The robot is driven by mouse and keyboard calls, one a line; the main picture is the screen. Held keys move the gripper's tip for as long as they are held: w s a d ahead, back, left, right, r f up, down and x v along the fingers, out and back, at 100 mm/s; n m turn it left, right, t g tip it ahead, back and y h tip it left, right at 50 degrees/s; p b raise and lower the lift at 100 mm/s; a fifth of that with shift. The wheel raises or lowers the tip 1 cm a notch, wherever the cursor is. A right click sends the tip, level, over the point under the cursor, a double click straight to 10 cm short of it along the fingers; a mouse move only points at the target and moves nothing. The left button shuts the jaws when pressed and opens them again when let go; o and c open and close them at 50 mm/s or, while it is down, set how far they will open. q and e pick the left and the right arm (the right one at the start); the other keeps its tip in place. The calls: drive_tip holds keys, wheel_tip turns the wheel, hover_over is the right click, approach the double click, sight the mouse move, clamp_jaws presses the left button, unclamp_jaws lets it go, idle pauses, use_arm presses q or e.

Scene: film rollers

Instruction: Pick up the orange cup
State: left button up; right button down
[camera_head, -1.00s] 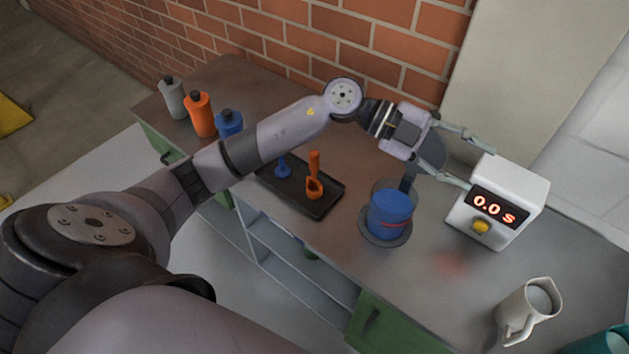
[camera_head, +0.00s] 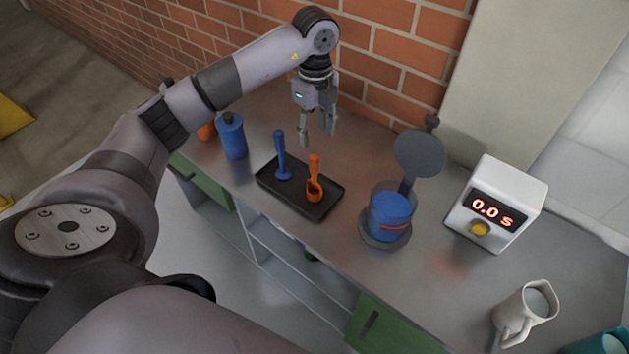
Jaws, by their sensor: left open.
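An orange cup with an upright handle (camera_head: 314,186), like a small scoop, stands on the right part of a black tray (camera_head: 299,211). A similar blue tool (camera_head: 281,160) stands on the tray to its left. My left gripper (camera_head: 317,138) points down just behind the orange cup's handle in the picture, open and empty, its fingers apart from it. The exact gap in height and depth is hard to tell. My right gripper is not in view.
A blue container on a round stand (camera_head: 390,216) with a raised grey disc (camera_head: 419,153) stands to the right. Beyond are a white timer (camera_head: 496,204) and a white jug (camera_head: 526,311). A blue bottle (camera_head: 231,136) and a mostly hidden orange bottle (camera_head: 207,131) stand left. A brick wall is behind.

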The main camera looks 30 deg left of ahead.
sight(314, 156)
use_arm(q)
wheel_tip(314, 156, down, 5)
drive_tip(key=shift+r+p, duration=0.1)
drive_tip(key=shift+p, duration=0.45)
drive_tip(key=f+p, duration=0.1)
drive_tip(key=f, duration=0.2)
drive_tip(key=f+p, duration=0.1)
drive_tip(key=f, duration=0.1)
drive_tip(key=shift+s+d+p, duration=0.1)
drive_tip(key=shift+s+p, duration=0.2)
drive_tip(key=shift+s, duration=0.05)
drive_tip(key=shift+w+f, duration=0.1)
drive_tip(key=shift+f, duration=0.15)
drive_tip(key=shift+c, duration=0.4)
clamp_jaws()
